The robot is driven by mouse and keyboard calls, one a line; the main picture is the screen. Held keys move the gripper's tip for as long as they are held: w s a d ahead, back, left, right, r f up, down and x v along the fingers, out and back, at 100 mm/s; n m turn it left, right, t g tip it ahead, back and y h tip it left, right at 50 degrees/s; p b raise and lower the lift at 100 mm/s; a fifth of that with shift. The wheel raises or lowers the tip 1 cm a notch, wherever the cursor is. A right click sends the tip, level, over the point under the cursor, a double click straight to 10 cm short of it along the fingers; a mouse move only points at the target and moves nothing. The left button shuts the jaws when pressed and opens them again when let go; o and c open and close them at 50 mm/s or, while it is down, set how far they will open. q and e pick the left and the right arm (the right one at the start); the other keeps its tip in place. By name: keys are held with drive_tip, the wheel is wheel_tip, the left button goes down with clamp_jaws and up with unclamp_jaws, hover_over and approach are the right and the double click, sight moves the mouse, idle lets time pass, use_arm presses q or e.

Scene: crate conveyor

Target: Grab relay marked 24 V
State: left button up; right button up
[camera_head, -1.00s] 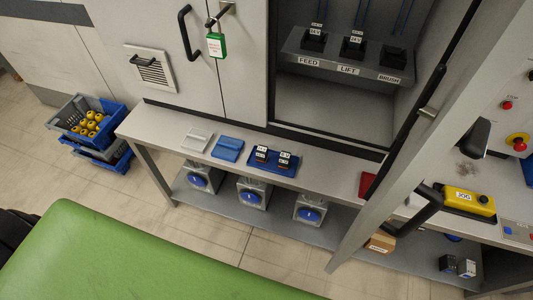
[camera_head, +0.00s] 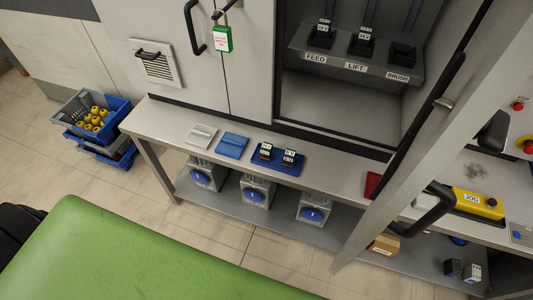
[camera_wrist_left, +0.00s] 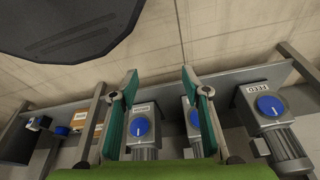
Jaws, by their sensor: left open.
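Two small dark relays with white labels stand on a blue tray (camera_head: 312,166) on the grey bench: a left one (camera_head: 265,153) and a right one (camera_head: 289,158). Their label print is too small to read surely, so I cannot tell which is marked 24 V. Two more labelled relays sit in the cabinet at FEED (camera_head: 321,38) and LIFT (camera_head: 361,44). The BRUSH socket (camera_head: 402,54) shows no relay. My left gripper (camera_wrist_left: 159,82) is open and empty in the left wrist view, with motor units beyond it. No relay on the tray shows there. My right gripper is not in view.
A blue block (camera_head: 232,145) and a pale block (camera_head: 200,136) lie left of the tray. A red object (camera_head: 373,185) lies to its right, near the slanted door frame (camera_head: 400,165). Blue-knobbed motor units (camera_head: 255,192) fill the lower shelf. Stacked crates (camera_head: 72,108) stand left.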

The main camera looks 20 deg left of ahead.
use_arm(q)
drive_tip(key=w+d+r+t+b, duration=0.1)
drive_tip(key=w+r, duration=0.2)
drive_tip(key=w, duration=0.3)
drive_tip(key=w+d+r+t+b, duration=0.1)
drive_tip(key=w+r+t, duration=0.1)
drive_tip(key=w+r, duration=0.3)
drive_tip(key=n+t+b, duration=0.2)
drive_tip(key=t+b, duration=0.2)
drive_tip(key=t, duration=0.3)
approach(265, 151)
drive_tip(key=shift+y, duration=0.3)
drive_tip(key=x, duration=1.2)
drive_tip(key=shift+w+d+f, duration=0.15)
drive_tip(key=c, duration=1.2)
